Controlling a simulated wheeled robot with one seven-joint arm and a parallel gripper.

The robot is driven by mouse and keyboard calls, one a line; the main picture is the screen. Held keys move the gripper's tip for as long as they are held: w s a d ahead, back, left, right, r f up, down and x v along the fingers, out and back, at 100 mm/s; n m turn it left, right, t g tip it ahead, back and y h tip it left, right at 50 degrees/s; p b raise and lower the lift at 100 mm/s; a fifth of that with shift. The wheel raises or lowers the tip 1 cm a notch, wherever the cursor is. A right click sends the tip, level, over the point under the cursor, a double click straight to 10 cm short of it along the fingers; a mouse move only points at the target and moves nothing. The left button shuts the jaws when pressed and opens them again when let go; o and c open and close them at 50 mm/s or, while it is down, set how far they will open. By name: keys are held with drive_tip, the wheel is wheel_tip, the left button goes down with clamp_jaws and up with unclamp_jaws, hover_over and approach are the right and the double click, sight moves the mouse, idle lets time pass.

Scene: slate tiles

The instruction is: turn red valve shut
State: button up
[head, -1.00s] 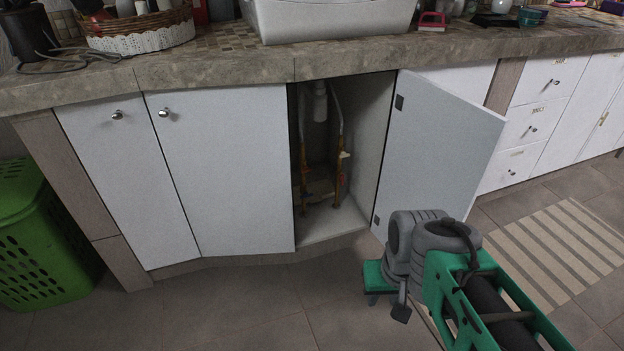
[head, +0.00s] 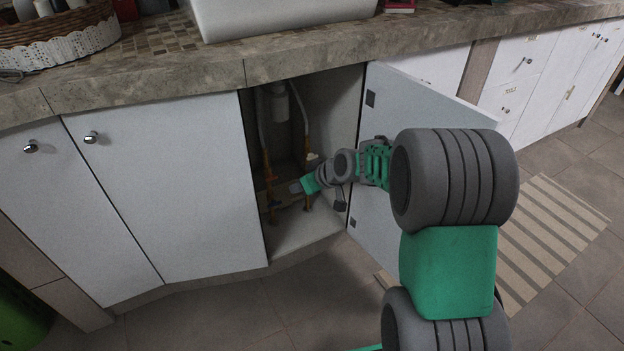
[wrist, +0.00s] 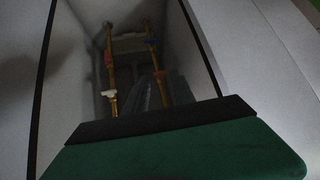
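The open cabinet under the sink holds two upright copper pipes. In the wrist view the red valve (wrist: 108,57) is a small red spot on the left pipe, above a whitish fitting (wrist: 109,93). A blue valve (wrist: 152,42) sits on the other pipe. In the head view the red valve is hidden or too small to make out behind my gripper (head: 299,187). My gripper is at the cabinet opening, in front of the pipes. Its fingers are too small and dark to show whether they are open, and I see no contact with the valve.
Closed white doors (head: 165,185) are at the left. The stone countertop (head: 170,82) overhangs above. A striped mat (head: 550,235) lies on the tiled floor at right.

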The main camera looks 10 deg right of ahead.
drive_tip(key=w+d+f+t+y, duration=0.2)
drive_tip(key=w+f+t, duration=0.3)
drive_tip(key=w+f, duration=0.6)
drive_tip(key=w+d+f+m+t+h, duration=0.1)
drive_tip(key=w+d+f+m+t, duration=0.1)
drive_tip(key=d+f+t, duration=0.4)
drive_tip(key=shift+g, duration=0.5)
drive_tip(key=b+x, duration=0.1)
drive_tip(key=x, duration=0.1)
drive_tip(key=b+x, duration=0.1)
drive_tip(key=x, duration=0.2)
drive_tip(key=d+b+x, duration=0.1)
drive_tip(key=b+x, duration=0.1)
drive_tip(key=shift+w+a+f, duration=0.1)
drive_tip(key=shift+w+f, duration=0.2)
drive_tip(key=shift+c, duration=0.3)
clamp_jaws()
